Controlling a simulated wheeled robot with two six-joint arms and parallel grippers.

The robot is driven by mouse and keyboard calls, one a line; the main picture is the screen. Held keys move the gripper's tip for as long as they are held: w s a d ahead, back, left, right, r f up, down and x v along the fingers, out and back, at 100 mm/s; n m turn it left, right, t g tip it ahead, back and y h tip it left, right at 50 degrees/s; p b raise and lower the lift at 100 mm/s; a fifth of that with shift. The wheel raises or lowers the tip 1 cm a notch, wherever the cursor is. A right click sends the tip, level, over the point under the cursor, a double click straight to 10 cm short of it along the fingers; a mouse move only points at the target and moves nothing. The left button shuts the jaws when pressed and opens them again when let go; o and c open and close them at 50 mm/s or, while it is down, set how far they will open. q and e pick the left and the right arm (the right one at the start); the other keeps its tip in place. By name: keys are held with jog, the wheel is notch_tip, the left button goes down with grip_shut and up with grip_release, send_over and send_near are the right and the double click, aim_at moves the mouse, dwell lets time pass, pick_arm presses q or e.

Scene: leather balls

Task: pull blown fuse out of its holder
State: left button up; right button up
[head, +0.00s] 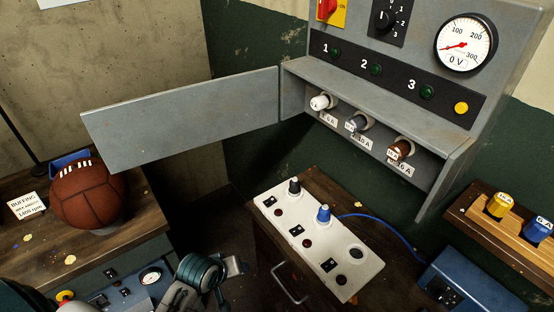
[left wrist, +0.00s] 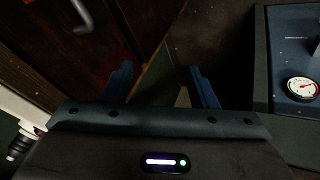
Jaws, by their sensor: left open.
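Three screw-in fuses sit in a row in the grey cabinet: a white one (head: 320,102) at left, a pale grey one (head: 357,122) in the middle and a brown one (head: 400,149) at right. Each has a small amp label below it. I cannot tell from the pictures which is blown. My left gripper (head: 235,266) is low at the bottom, well below the cabinet and left of the white panel. In the left wrist view its fingers (left wrist: 162,85) are apart with nothing between them. My right gripper is not in view.
The cabinet door (head: 185,118) hangs open to the left. A white panel (head: 345,285) with a black cap and a blue cap stands below the cabinet. A wooden rack (head: 475,215) with yellow and blue caps is at right. A leather ball (head: 90,192) sits at left.

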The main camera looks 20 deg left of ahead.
pick_arm(q)
jog(key=w+d+r+n+t+h, duration=0.1)
jog(key=w+r+n, duration=0.25)
jog(key=r, duration=0.35)
jog(key=w+d+r+n+t+h, duration=0.1)
jog(key=w+r+n+t, duration=0.2)
jog(key=r, duration=0.4)
jog(key=n+t+h+p, duration=0.25)
jog(key=n+h, duration=0.35)
jog(key=n, duration=1)
send_near(314, 102)
jog(key=shift+t, duration=0.35)
jog(key=p+x, duration=0.1)
jog(key=x, duration=0.7)
jog(key=shift+w+d+f+p, duration=0.1)
jog(key=shift+d+f+p, duration=0.1)
jog(key=shift+d+p, duration=0.2)
jog(key=shift+x, duration=0.8)
jog(key=shift+f, duration=0.1)
jog(key=shift+a+m, duration=0.1)
jog(key=shift+m, duration=0.15)
jog(key=c, duration=1)
